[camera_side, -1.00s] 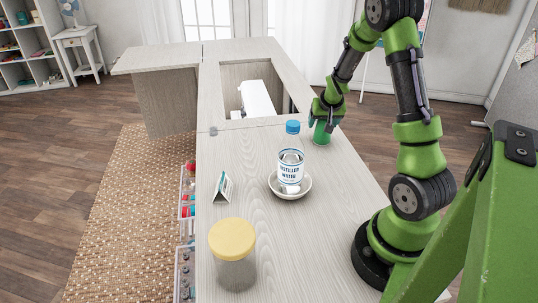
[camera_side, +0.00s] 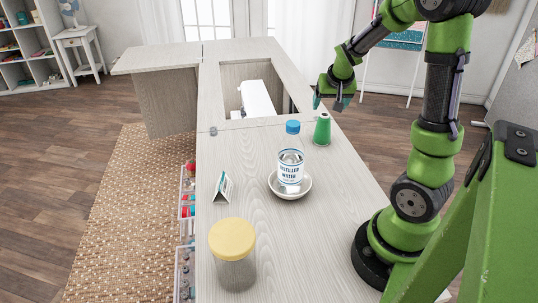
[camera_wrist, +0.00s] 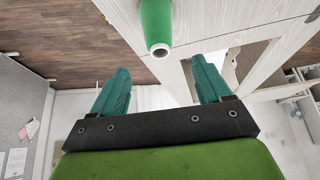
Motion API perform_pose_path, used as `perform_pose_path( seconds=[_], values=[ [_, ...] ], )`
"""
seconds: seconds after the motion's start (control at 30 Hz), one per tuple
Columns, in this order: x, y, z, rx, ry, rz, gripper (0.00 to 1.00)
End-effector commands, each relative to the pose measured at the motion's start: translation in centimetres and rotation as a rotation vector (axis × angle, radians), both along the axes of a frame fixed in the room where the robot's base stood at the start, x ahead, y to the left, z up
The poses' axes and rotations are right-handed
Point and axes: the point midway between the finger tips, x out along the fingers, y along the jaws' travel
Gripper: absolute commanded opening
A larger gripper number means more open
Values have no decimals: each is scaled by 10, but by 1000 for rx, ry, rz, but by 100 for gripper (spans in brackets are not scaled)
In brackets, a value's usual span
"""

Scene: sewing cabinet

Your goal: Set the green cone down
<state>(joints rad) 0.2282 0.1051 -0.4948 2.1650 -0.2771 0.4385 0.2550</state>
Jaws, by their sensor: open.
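The green cone (camera_side: 322,129) stands upright on the pale wooden cabinet top (camera_side: 262,215), near its right edge and behind the water bottle. In the wrist view the cone (camera_wrist: 155,24) shows at the top, its pale tip pointing down the picture, beyond my fingertips. My gripper (camera_side: 330,101) is open and empty, above and a little beyond the cone, and apart from it. In the wrist view the two teal fingers of my gripper (camera_wrist: 160,82) are spread with nothing between them.
A distilled water bottle (camera_side: 290,160) stands in a white dish (camera_side: 291,193). A jar with a yellow lid (camera_side: 232,240) is at the front, and a small folded card (camera_side: 222,187) is at the left. Behind is the cabinet's opening with a white machine (camera_side: 257,98).

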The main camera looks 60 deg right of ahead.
Motion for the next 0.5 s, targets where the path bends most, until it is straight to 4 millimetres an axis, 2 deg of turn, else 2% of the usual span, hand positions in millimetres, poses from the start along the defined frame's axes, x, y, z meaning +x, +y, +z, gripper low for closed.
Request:
perform_pose_path(
  seconds=[0.17,0.27,0.37,0.4,0.5],
  values=[
    [-2,11,12,9,-9,11,77],
    [5,42,25,49,-47,58,77],
    [11,99,46,118,-108,160,77],
    [10,126,56,149,-133,213,77],
    [-2,193,77,213,-181,354,77]
  ],
)
